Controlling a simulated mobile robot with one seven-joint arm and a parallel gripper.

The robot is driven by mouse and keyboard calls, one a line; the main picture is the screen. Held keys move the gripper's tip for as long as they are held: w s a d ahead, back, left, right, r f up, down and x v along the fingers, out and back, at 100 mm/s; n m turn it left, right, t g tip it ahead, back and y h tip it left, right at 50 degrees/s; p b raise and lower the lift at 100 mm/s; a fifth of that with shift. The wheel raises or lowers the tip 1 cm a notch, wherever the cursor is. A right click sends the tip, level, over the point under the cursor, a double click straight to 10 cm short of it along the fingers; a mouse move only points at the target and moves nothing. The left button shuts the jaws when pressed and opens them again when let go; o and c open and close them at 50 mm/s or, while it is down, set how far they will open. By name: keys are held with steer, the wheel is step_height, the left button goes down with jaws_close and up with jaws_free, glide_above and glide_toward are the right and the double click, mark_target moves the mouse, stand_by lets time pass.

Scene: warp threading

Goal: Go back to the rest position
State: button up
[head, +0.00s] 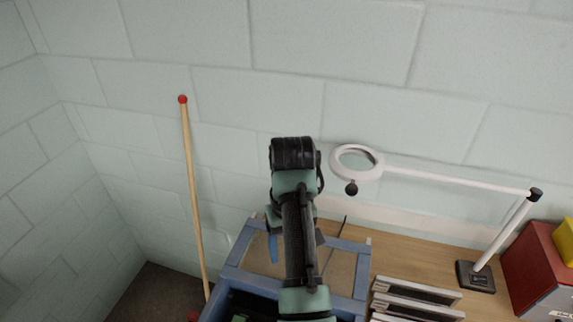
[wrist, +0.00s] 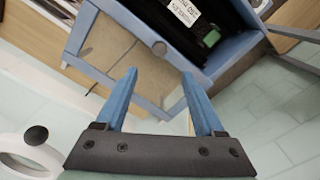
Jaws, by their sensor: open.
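My gripper (wrist: 159,75) shows in the wrist view with its two blue fingers apart and nothing between them. In the head view my arm rises up the middle and mostly hides the gripper; a blue finger shows just left of the arm. The gripper is above a blue frame (head: 352,246), which also shows in the wrist view (wrist: 78,38). The frame borders a brownish panel and a dark open compartment (wrist: 190,30) with a white label and a small green part. I cannot tell the gripper's exact height above it.
A white magnifier lamp (head: 455,180) reaches over the wooden bench (head: 405,262) at right. Several grey-framed pieces (head: 415,300), a red box (head: 540,268) and a yellow item (head: 567,238) are there. A red-tipped wooden pole (head: 193,190) leans against the block wall at left.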

steer(key=w+a+r+m+t+b, duration=0.1)
steer(key=w+a+r+t+b, duration=0.15)
steer(key=w+r+t, duration=0.4)
steer(key=w+a+r+t+b, duration=0.1)
steer(key=w+r+t+b, duration=0.2)
steer(key=r+t, duration=0.65)
steer(key=s+r+t+b, duration=0.1)
steer(key=s+r, duration=0.3)
steer(key=r, duration=0.5)
steer(key=s+r+m+t+b, duration=0.1)
steer(key=s+r+t, duration=0.3)
steer(key=r, duration=0.5)
steer(key=shift+s+d+r+t+y+b, duration=0.3)
steer(key=shift+s+d+y, duration=0.1)
steer(key=shift+s, duration=0.3)
steer(key=s+r+t, duration=0.2)
steer(key=s+r, duration=0.1)
steer(key=s, duration=0.1)
steer(key=s+r+t+b, duration=0.1)
steer(key=s+r+t, duration=0.1)
steer(key=s, duration=0.3)
steer(key=s+d+r+m+t, duration=0.1)
steer(key=s+r, duration=0.3)
steer(key=shift+s+t+h, duration=0.2)
steer(key=shift+t+h, duration=0.2)
steer(key=shift+c, duration=1.4)
steer(key=shift+s+f, duration=0.1)
steer(key=shift+s, duration=0.05)
steer(key=shift+c, duration=0.2)
